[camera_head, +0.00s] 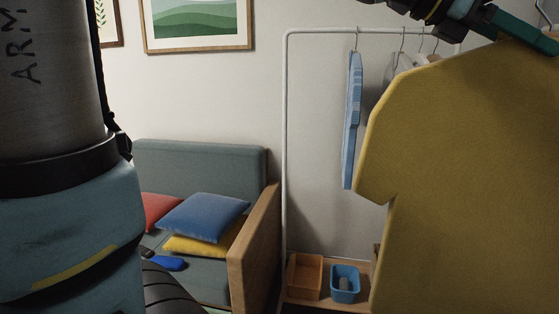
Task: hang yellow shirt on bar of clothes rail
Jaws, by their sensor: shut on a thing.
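The yellow shirt (470,170) hangs large and close in the right half of the view, running off the right and bottom edges. My gripper (515,28) is at the top right by the shirt's upper edge, shut on it; the exact grip point is partly cut off by the frame. The clothes rail is a white frame with its bar (335,31) running across the top, behind the shirt. A light blue garment (352,120) hangs from the bar on a hook. The right part of the rail is hidden by the shirt and my arm.
Further hangers with pale garments (405,62) hang right of the blue one. The bar left of the blue garment is bare. An orange bin (305,276) and a blue bin (345,284) stand on the rail's base shelf. A sofa (200,160) with cushions is at left.

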